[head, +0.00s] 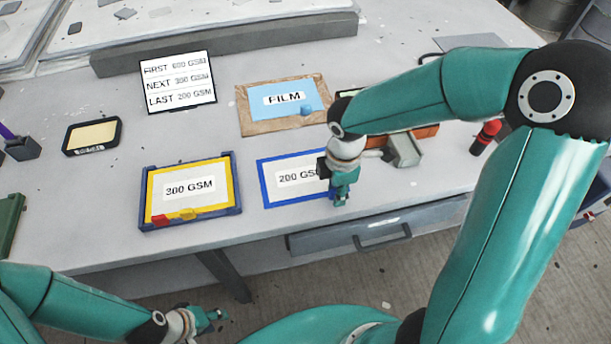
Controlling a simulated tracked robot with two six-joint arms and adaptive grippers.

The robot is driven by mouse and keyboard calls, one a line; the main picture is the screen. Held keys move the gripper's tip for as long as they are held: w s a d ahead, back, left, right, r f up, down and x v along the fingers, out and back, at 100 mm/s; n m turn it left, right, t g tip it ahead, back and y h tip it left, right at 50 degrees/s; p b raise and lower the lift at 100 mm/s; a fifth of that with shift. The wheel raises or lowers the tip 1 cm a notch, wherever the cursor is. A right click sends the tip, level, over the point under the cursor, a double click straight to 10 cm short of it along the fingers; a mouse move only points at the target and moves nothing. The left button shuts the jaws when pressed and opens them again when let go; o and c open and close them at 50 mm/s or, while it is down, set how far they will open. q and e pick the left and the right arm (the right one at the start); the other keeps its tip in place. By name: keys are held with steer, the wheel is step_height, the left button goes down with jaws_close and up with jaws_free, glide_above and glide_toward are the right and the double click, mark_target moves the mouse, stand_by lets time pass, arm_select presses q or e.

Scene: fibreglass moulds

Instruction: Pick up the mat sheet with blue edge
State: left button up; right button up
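The mat sheet with blue edge (264,184) lies flat on the grey table, with a white label reading 200 GSM whose end is hidden. My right gripper (339,196) is at the sheet's right edge and covers part of it. Whether its fingers touch or grip the sheet cannot be told. My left gripper (214,316) is low at the front, off the table's front side and away from the sheet; its finger opening is unclear.
A yellow-edged 300 GSM sheet (190,208) sits in a dark blue tray (146,221) to the left. A sign (179,104) lists an order of weights. A red-capped item (486,137) stands right.

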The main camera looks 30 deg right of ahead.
jaws_close()
steer(key=shift+r, duration=0.2)
step_height(320, 180, up, 20)
steer(key=p, duration=0.1)
steer(key=shift+f+p, duration=0.15)
steer(key=shift+p, duration=0.2)
